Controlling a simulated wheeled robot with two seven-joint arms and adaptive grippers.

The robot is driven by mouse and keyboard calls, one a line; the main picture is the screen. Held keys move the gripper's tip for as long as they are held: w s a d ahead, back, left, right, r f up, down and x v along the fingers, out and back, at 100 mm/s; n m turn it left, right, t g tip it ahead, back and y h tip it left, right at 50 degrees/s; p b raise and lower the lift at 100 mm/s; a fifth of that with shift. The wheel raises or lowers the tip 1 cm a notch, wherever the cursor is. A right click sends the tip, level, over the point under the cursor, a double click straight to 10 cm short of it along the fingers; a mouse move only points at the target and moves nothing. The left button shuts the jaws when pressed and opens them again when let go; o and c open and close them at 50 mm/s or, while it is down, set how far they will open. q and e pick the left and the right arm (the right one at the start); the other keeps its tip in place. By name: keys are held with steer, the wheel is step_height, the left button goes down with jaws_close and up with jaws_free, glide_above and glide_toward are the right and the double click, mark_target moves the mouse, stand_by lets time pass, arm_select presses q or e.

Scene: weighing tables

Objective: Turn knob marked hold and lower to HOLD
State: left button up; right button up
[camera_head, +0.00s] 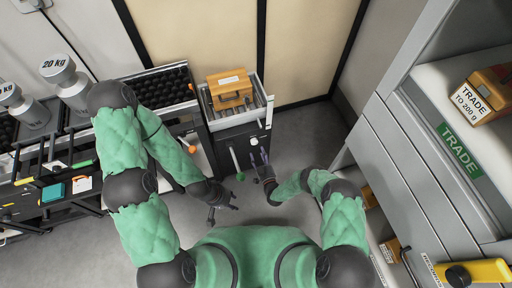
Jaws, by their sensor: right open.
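A dark cabinet (228,146) with a grey tray on top stands at the back, centre. A small white knob-like part (254,141) shows on its front; any marking on it is too small to read, so I cannot tell if it is the hold and lower knob or how it is set. My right gripper (260,156) is open, just below this part and close to the cabinet front; I cannot tell if they touch. My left gripper (223,212) appears open and empty, lower and to the left, over the floor.
A lever with a green end (239,176) hangs before the cabinet, between my grippers. A wooden box (229,88) sits on the tray. Roller tables with 20 kg weights (64,75) stand left. A grey cabinet marked TRADE (459,150) stands right. Floor between is clear.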

mark_target(255, 143)
steer(key=shift+b+x, duration=0.75)
steer(key=shift+x, duration=1.95)
steer(key=shift+c, duration=0.3)
steer(key=c, duration=1.1)
